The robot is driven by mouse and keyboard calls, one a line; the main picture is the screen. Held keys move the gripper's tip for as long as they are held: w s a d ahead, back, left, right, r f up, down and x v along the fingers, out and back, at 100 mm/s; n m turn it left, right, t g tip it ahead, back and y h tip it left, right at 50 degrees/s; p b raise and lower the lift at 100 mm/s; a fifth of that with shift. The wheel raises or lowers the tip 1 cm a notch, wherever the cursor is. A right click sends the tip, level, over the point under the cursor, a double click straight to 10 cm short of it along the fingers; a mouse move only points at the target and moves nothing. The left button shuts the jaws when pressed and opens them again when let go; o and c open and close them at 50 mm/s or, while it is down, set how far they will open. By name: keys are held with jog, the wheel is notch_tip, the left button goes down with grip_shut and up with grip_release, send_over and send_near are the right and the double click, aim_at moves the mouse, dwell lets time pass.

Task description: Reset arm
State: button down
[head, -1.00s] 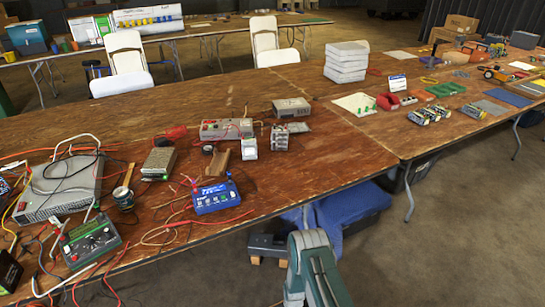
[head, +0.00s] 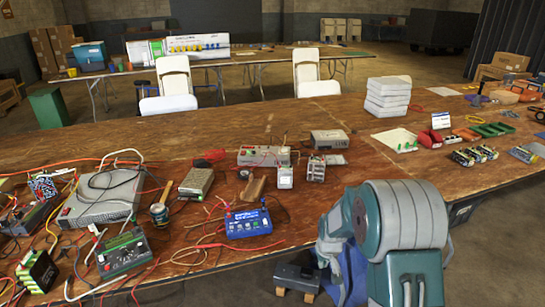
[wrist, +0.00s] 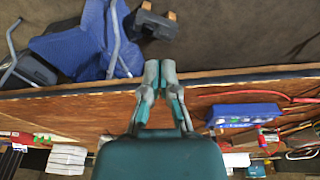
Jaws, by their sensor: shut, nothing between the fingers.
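My gripper (wrist: 160,75) shows in the wrist view with its two grey-tipped fingers close together and nothing between them. It hangs over the edge of the wooden table (wrist: 80,112), with brown floor beyond the fingertips. In the head view my teal and grey arm rises large at the lower right, in front of the table's near edge.
A blue power unit (head: 248,222) sits near the table edge, left of my arm; it also shows in the wrist view (wrist: 243,115). A dark block on wooden feet (head: 297,278) and blue cloth (wrist: 75,45) lie below the table. Cables and devices crowd the left.

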jog(key=s+v, duration=0.2)
jog(key=v, duration=1.2)
jog(key=s+r+m+t, duration=0.1)
jog(key=s+r, duration=0.6)
jog(key=s, duration=0.5)
jog(key=s+r+m+t, duration=0.1)
jog(key=s+r+t, duration=0.1)
jog(key=s+r, duration=0.5)
jog(key=s, duration=0.6)
jog(key=shift+s+r, duration=0.25)
jog(key=shift+a, duration=0.1)
